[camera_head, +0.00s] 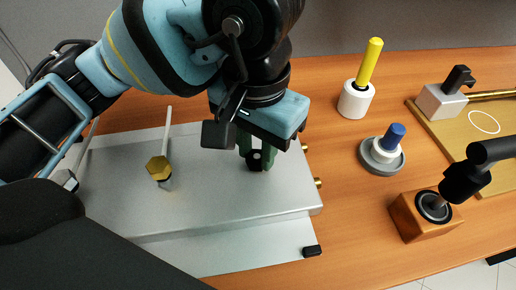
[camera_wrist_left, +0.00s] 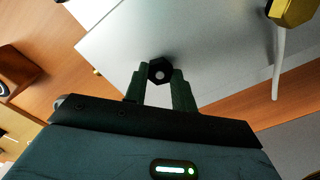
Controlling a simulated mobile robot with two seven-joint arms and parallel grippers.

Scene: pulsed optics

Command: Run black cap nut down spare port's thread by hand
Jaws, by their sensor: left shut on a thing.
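My left gripper (camera_head: 256,157) reaches down over the grey metal box, its green fingers closed around the black cap nut (camera_head: 255,163). In the left wrist view the black hexagonal nut (camera_wrist_left: 152,66) sits between the tips of the left gripper (camera_wrist_left: 160,75). A pale round spot shows in the nut's middle. The nut is against or just over the face of the grey box (camera_wrist_left: 200,40). The spare port is hidden, and I cannot tell how far the nut is on its thread. My right gripper is not in view.
A brass hex fitting (camera_head: 158,169) with a white tube stands left on the box. Brass stubs (camera_head: 317,183) stick out on its right side. A small black piece (camera_head: 312,251) lies at its front corner. A yellow-handled tool (camera_head: 369,62), blue-topped part (camera_head: 394,136) and orange block (camera_head: 408,220) stand right.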

